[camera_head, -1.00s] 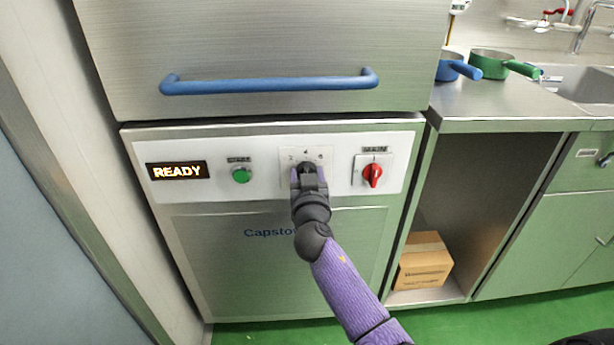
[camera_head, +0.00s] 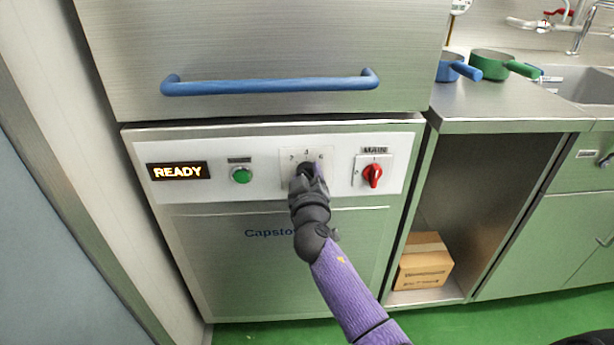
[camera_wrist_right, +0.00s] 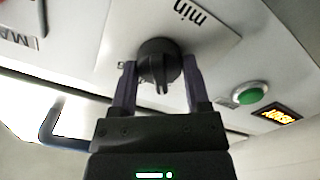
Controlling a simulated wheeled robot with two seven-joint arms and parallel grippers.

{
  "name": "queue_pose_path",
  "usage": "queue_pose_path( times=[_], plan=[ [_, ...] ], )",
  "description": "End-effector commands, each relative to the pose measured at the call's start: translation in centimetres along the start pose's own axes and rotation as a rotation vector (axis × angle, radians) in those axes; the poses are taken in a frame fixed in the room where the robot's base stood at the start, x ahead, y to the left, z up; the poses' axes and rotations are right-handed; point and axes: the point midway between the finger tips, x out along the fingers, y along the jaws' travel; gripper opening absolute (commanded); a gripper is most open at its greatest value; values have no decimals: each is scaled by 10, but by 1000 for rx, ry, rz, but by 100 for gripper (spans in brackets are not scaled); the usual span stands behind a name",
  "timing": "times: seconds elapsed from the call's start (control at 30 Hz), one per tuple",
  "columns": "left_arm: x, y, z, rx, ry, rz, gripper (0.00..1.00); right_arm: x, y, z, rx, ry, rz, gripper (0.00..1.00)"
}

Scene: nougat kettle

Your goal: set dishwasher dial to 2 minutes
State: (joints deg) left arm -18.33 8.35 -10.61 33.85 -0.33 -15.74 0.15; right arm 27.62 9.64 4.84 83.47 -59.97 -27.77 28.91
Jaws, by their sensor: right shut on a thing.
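The dishwasher dial (camera_head: 305,168) is a dark round knob on a white plate in the control panel, with small marks 2, 4 and 6 above it. The wrist view shows the black dial (camera_wrist_right: 158,58) between my two purple fingers, near a "min" label. My right gripper (camera_head: 308,176) is shut on the dial; it also shows in the right wrist view (camera_wrist_right: 160,78). The gripper hides much of the dial in the head view, so I cannot tell which number it points to. My left gripper is not in view.
A display (camera_head: 179,171) reads READY. A green button (camera_head: 241,175) is left of the dial, and a red main switch (camera_head: 373,175) is right of it. A blue handle bar (camera_head: 268,86) runs above. Blue (camera_head: 450,68) and green (camera_head: 490,63) pans stand on the counter.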

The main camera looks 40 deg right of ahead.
Motion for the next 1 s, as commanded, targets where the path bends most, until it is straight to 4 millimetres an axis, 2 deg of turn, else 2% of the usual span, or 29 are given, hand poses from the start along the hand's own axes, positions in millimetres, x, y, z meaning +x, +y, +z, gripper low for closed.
queue_pose_path(
  times=[0.4,0.9,0.93,1.0],
  plan=[
    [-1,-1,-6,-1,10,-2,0,0,-2,1,-152,-3,-3,2],
    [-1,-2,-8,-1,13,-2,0,0,-2,2,-168,-3,-3,2],
    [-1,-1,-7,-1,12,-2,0,0,-2,2,-167,-3,-3,67],
    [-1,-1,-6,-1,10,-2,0,0,-2,1,-167,-2,-3,82]
  ],
)
